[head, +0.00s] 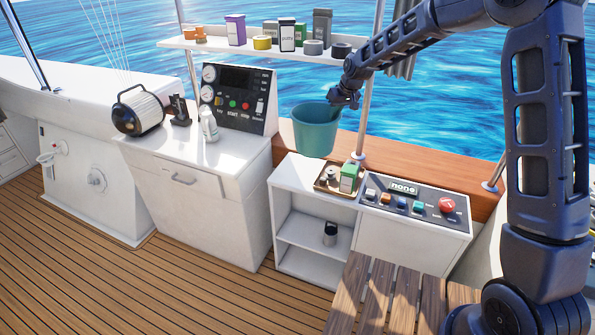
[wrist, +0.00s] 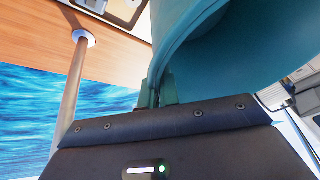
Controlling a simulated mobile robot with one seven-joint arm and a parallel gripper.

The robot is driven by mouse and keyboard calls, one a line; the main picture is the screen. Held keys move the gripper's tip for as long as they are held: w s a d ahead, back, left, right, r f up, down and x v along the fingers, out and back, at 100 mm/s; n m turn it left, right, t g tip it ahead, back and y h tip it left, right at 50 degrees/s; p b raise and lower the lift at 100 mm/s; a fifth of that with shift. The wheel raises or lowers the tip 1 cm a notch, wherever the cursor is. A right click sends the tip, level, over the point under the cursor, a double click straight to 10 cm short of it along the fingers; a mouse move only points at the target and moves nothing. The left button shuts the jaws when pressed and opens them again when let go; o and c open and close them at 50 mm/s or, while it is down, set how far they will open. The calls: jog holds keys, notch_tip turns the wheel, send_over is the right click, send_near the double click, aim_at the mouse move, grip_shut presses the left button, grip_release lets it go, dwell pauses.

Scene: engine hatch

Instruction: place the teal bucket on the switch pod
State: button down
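The teal bucket (head: 316,131) hangs upright in the air above the open white shelf unit, left of the switch pod. It also fills the upper right of the wrist view (wrist: 205,55). My gripper (head: 341,98) is shut on the right side of the bucket's rim; in the wrist view its fingers (wrist: 160,92) pinch the rim. The switch pod (head: 415,204) is a white box with a sloped dark top at the right. Its top carries a small display reading "none", several coloured buttons and a round red button. Nothing stands on it.
A tray (head: 325,186) with a green-and-white box (head: 349,177) and small items sits on the shelf unit, beside the pod. A metal post (head: 363,125) rises behind. A high shelf (head: 262,46) holds cans and boxes. A wooden slatted bench (head: 375,300) stands in front of the pod.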

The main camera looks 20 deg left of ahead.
aim_at(315, 119)
jog(key=a, duration=0.1)
jog(key=a+f, duration=0.1)
jog(key=a, duration=0.2)
jog(key=shift+s+a+f, duration=0.15)
jog(key=shift+s+a, duration=0.05)
jog(key=shift+s, duration=0.15)
jog(key=shift+m, duration=0.6)
jog(key=a+f, duration=0.1)
jog(key=w+a+f, duration=0.1)
jog(key=a, duration=0.1)
jog(key=shift+w+a+f, duration=0.2)
jog(key=shift+f, duration=0.15)
jog(key=w+a+f, duration=0.1)
jog(key=w+f, duration=0.2)
jog(key=f, duration=0.5)
jog(key=w+a+f+m, duration=0.1)
jog(key=w+f, duration=0.2)
jog(key=f, duration=0.5)
jog(key=shift+w+t+h, duration=0.3)
jog(key=shift+w+t, duration=0.05)
jog(key=shift+t, duration=0.05)
jog(key=c, duration=2)
grip_release()
jog(key=shift+d+f, duration=0.1)
jog(key=shift+c, duration=0.2)
jog(key=o, duration=0.4)
